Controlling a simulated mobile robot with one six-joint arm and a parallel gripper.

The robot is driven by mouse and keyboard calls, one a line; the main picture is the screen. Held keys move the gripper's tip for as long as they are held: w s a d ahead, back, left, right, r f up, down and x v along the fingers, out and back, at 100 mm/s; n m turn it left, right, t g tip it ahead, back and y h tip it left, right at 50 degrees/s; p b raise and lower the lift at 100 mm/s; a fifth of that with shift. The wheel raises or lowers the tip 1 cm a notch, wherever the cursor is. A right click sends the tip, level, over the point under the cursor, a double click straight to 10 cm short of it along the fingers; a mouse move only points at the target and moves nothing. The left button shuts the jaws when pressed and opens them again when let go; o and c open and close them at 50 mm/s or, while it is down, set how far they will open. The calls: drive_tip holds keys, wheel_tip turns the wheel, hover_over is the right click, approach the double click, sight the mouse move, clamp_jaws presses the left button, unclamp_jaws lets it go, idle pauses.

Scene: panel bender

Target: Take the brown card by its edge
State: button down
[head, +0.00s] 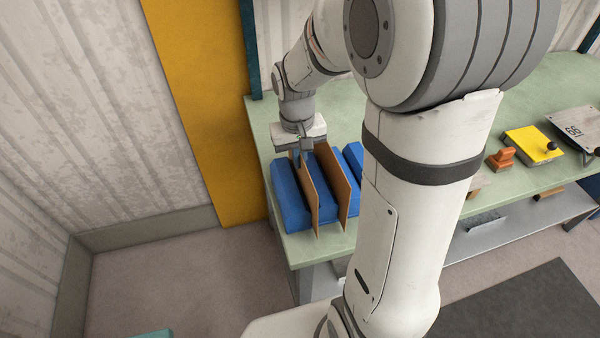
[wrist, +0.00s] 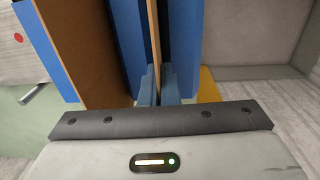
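Two brown cards stand upright between blue blocks at the left end of the green bench. The left card (head: 322,210) is under my gripper (head: 304,160) in the head view. In the wrist view this card (wrist: 155,35) shows edge-on and runs down between my two fingers (wrist: 159,88). The fingers are close together with the card's edge between them, so the gripper looks shut on it. The other brown card (head: 345,190) stands to the right, apart from the fingers; its broad face (wrist: 85,45) shows at the left of the wrist view.
Blue blocks (head: 288,195) flank the cards closely. The green bench (head: 478,205) stretches right with an orange item (head: 501,159), a yellow block (head: 533,146) and a grey plate (head: 577,129). A yellow panel (head: 205,100) and wall stand at the left.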

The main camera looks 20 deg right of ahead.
drive_tip(key=shift+r, duration=0.15)
drive_tip(key=shift+r+p, duration=3.95)
drive_tip(key=shift+r, duration=1.4)
